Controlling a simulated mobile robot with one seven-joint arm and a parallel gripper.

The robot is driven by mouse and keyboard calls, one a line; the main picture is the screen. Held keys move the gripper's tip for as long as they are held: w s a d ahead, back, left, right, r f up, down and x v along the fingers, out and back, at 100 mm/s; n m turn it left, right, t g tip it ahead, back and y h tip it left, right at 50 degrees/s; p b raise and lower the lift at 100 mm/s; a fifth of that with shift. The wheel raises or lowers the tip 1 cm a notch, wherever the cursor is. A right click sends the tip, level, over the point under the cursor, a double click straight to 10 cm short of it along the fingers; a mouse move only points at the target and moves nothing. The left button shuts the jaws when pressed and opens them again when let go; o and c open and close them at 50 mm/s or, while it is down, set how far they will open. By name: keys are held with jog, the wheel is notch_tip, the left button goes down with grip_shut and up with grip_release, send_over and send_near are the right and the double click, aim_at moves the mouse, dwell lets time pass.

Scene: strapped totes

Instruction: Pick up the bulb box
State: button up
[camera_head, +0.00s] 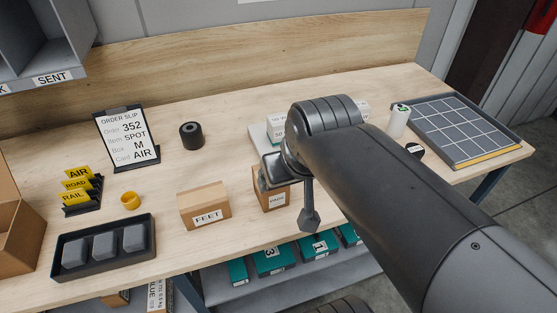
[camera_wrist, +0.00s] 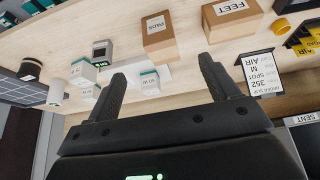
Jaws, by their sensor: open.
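Several small white boxes with teal parts and wattage labels are in view; I cannot tell which one is the bulb box. In the wrist view one (camera_wrist: 150,82) sits on a white plate between my fingers in the picture, and others stand left of my fingers (camera_wrist: 83,71). In the head view one (camera_head: 277,127) is behind my wrist, and another (camera_head: 362,108) is partly hidden by my arm. My gripper (camera_head: 289,193) is open and empty, above the table near the PADS box (camera_head: 271,200); its fingers also show in the wrist view (camera_wrist: 162,75).
A FEET carton (camera_head: 205,208), a dark tray with grey blocks (camera_head: 90,265) and an order slip stand (camera_head: 127,138) are left. A black roll (camera_head: 191,135) stands at the back. A gridded tray (camera_head: 465,130) and white bottle (camera_head: 397,121) are right. The front-left table is partly clear.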

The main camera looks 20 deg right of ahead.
jog(key=shift+s+a+f, duration=0.1)
jog(key=shift+s+f, duration=0.3)
jog(key=shift+s, duration=0.15)
jog(key=shift+o, duration=0.4)
